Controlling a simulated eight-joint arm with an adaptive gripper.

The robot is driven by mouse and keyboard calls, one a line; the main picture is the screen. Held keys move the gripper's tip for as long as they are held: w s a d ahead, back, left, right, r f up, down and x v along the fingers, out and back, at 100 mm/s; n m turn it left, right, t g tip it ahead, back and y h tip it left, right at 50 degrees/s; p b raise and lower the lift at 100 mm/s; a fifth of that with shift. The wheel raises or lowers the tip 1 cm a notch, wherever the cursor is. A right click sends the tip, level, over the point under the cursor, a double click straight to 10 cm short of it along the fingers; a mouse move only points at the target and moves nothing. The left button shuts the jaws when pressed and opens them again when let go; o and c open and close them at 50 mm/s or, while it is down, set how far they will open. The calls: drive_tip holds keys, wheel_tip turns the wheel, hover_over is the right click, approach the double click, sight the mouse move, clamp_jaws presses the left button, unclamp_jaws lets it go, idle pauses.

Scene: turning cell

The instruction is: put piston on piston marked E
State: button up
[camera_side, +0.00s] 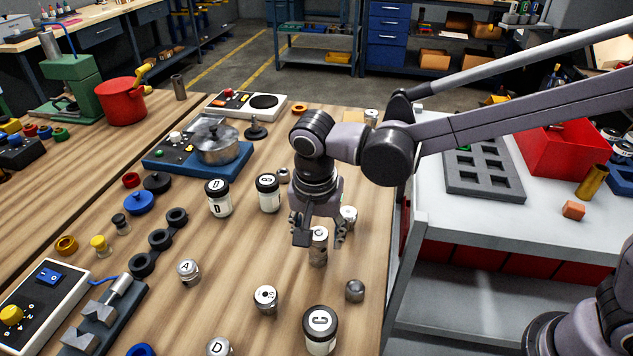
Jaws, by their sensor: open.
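My gripper (320,236) is open and points down, with its fingers on either side of a metal piston (318,256). The top of this piston has a letter that looks like C. It looks taller than the others; I cannot tell if it is one piece or two stacked. Other short metal pistons stand upright on the wooden table: one marked A (188,272), one with an unclear letter (265,299), one marked D (217,348), and one just behind my gripper (349,216). I cannot make out an E on any piston.
A plain metal piece (354,290) is right of the pistons. Black rings (160,240) and a blue-based device with a pot (198,150) are left.

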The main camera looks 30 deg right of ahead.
sight(316, 240)
wheel_tip(316, 240, up, 11)
drive_tip(key=s+a, duration=0.1)
drive_tip(key=s+d+f+n+t, duration=0.2)
drive_tip(key=s+d+n, duration=0.1)
drive_tip(key=d, duration=0.5)
drive_tip(key=s+d+f+n+t, duration=0.2)
drive_tip(key=d+n, duration=0.1)
drive_tip(key=d, duration=0.5)
drive_tip(key=s+d+f+n+t+y, duration=0.1)
drive_tip(key=s+d+f+n+t, duration=0.1)
drive_tip(key=d, duration=0.6)
drive_tip(key=shift+s+n, duration=0.5)
drive_tip(key=shift+s, duration=0.3)
